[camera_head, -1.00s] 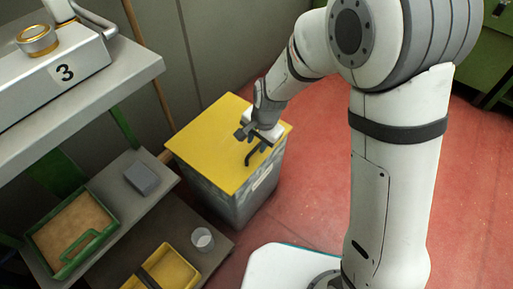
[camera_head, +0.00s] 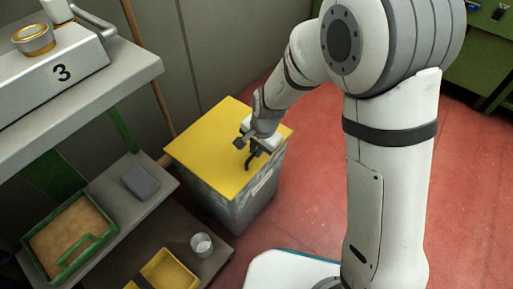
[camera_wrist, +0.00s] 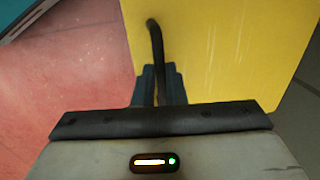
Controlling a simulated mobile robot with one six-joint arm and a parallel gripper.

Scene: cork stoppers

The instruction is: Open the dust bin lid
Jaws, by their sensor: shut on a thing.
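The dust bin (camera_head: 246,203) is a grey box standing on the red floor, with a flat yellow lid (camera_head: 205,145) on top. The lid lies flat on the bin in the head view. A black bar handle (camera_wrist: 155,42) rises from the lid near its edge in the wrist view. My gripper (camera_wrist: 158,84) is shut on this handle, its dark fingers on either side. The lid also fills the right of the wrist view (camera_wrist: 235,55). In the head view my gripper (camera_head: 250,148) is over the lid's right part and hides some of the handle.
Lower shelves hold a green tray (camera_head: 42,262), a grey block (camera_head: 140,182), a clear cup (camera_head: 202,245) and a yellow tray (camera_head: 168,270). A wall is behind the bin. Red floor (camera_head: 310,180) is clear to its right.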

